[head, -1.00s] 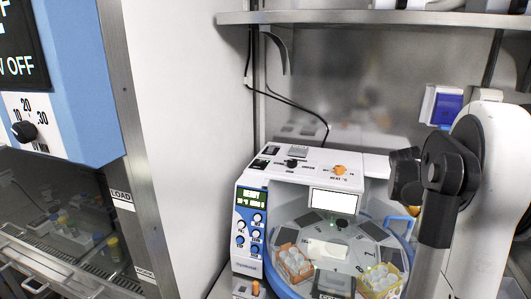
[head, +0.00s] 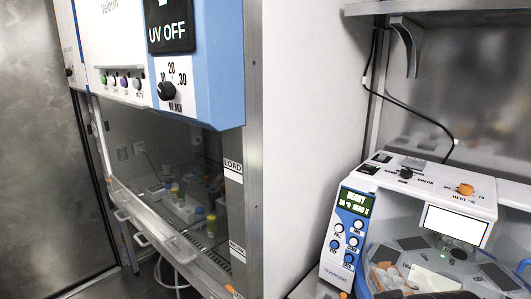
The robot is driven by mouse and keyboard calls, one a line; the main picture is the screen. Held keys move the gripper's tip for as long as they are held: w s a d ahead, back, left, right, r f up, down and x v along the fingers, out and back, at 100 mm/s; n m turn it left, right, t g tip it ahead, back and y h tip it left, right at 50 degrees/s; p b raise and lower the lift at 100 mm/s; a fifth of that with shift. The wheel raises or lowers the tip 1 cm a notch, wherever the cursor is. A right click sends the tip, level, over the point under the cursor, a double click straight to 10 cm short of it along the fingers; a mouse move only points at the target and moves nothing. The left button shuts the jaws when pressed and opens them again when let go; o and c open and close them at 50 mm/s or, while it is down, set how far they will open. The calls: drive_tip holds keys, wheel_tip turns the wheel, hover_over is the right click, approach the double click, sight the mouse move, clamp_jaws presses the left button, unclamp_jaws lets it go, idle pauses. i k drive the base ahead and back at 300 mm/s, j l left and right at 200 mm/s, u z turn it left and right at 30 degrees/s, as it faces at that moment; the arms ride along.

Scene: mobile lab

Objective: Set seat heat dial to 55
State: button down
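A white and blue benchtop machine (head: 345,268) stands at the lower right in the head view. On its top panel is an orange dial (head: 465,189) with a "HEAT" label beneath it; its scale marks and pointer setting are too small to read. A black knob (head: 406,173) sits left of it on the same panel. The green display (head: 354,202) on the front shows "READY" above a smaller line. My gripper is outside this view, so its state and its distance from the dial do not show.
A cabinet with a blue side panel (head: 215,75), a black knob (head: 167,91) and a "UV OFF" screen (head: 170,24) fills the left. A white wall (head: 305,130) separates it from the machine. A metal shelf (head: 440,7) and hanging cables (head: 405,112) are above and behind the machine.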

sight(466, 189)
drive_tip(key=k+l+z, duration=0.3)
drive_tip(key=k+l, duration=0.15)
drive_tip(key=l, duration=0.35)
drive_tip(key=k+l+z, duration=0.15)
drive_tip(key=l, duration=0.25)
